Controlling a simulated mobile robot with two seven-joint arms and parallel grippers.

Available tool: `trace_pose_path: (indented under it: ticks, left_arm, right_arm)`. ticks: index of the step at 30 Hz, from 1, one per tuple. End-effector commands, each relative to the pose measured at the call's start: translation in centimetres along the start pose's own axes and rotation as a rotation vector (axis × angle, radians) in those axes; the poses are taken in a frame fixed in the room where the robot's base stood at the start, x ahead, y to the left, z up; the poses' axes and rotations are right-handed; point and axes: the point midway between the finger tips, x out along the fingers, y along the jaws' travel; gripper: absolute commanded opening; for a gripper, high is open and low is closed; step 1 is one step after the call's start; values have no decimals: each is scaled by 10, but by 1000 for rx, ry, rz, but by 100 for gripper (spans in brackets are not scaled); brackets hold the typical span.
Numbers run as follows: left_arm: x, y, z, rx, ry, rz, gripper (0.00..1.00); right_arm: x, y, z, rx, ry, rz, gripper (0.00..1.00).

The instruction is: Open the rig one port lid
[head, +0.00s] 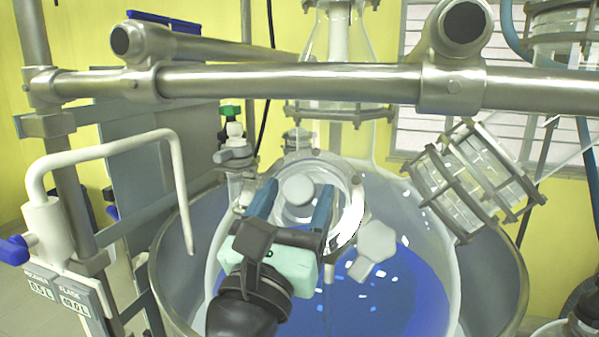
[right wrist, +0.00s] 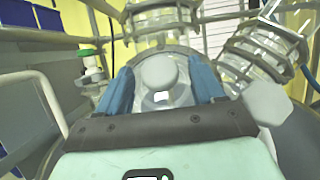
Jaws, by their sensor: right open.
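The port lid (head: 298,190) is a pale round knob on the glass reactor's port, in the middle of the head view. It also shows in the right wrist view (right wrist: 158,72). My right gripper (head: 292,201) is open, with its two blue fingers on either side of the lid's knob. In the right wrist view the fingers (right wrist: 160,92) have visible gaps to the knob on both sides. The reactor vessel (head: 432,268) holds blue liquid below the port. My left gripper is not in view.
A thick metal bar (head: 290,82) crosses above the port. A flanged glass piece (head: 465,180) stands to the right, and a pale stopper-like knob (head: 374,243) is close to the gripper's right. A bent white pipe (head: 180,185) is at the left. A steel bath rim surrounds the vessel.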

Motion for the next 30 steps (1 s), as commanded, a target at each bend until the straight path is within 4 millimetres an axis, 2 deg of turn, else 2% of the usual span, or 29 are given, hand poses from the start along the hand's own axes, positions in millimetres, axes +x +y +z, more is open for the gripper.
trace_pose_path:
  ticks: [1, 6, 15, 17, 21, 22, 30]
  left_arm:
    - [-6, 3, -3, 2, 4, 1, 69]
    - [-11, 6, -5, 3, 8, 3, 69]
    - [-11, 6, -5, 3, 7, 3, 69]
    - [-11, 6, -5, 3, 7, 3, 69]
    - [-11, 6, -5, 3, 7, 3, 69]
    - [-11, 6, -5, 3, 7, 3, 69]
    - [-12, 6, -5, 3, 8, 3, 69]
  right_arm:
    - [8, 0, 2, 0, -1, -1, 68]
    - [20, 0, 1, 0, -1, 0, 68]
    - [21, 0, -1, 0, 0, 1, 68]
    - [21, 0, -1, 0, 0, 1, 51]
    - [21, 0, -1, 0, 0, 1, 6]
    - [21, 0, -1, 0, 0, 1, 0]
    - [21, 1, 1, -21, 1, -11, 0]
